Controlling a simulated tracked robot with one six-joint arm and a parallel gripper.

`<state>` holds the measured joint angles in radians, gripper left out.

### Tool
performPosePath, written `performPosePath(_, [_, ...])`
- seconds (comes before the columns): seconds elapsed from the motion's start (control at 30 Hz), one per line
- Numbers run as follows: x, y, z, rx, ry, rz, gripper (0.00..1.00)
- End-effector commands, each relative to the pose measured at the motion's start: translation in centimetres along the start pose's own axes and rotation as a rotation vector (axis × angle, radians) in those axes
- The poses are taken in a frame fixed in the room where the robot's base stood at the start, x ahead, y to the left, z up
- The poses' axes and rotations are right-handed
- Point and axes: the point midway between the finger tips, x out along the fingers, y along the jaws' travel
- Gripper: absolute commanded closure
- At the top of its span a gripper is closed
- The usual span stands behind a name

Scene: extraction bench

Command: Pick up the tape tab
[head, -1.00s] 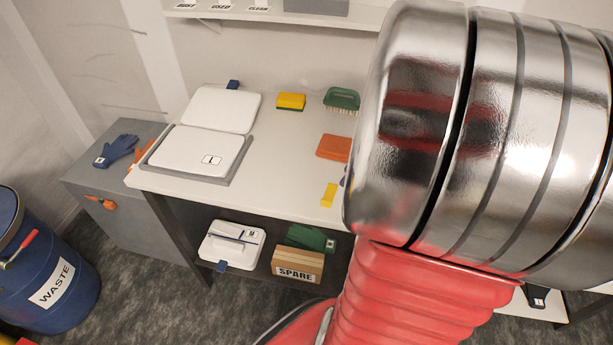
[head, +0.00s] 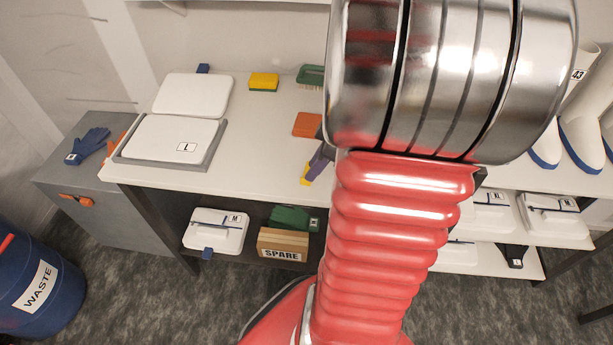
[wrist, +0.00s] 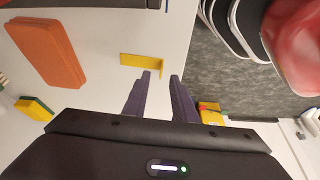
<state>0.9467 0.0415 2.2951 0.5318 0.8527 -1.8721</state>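The tape tab, a small yellow L-shaped piece, lies on the white bench near its front edge. It shows in the wrist view (wrist: 141,65) just beyond my fingertips, and in the head view (head: 304,173) it is partly hidden by my purple fingers. My gripper (wrist: 160,76) is open, with a gap between its two purple fingers and nothing in it. In the head view my gripper (head: 318,163) is mostly hidden behind my arm.
An orange block (head: 308,124) lies behind the tab. A yellow sponge (head: 264,82) and a green brush (head: 311,74) are farther back.

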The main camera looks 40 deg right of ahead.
Motion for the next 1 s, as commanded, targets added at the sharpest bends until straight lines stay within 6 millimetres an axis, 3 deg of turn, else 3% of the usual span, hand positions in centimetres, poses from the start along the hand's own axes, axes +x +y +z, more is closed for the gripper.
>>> performPosePath(0.33, [4.0,-0.3,-0.1,-0.001,0.0,-0.002,0.75])
performPosePath(0.9, [4.2,-0.3,-0.1,-0.001,0.0,-0.001,0.75])
performPosePath(1.0, [4.2,-0.3,-0.1,-0.001,0.0,-0.001,0.81])
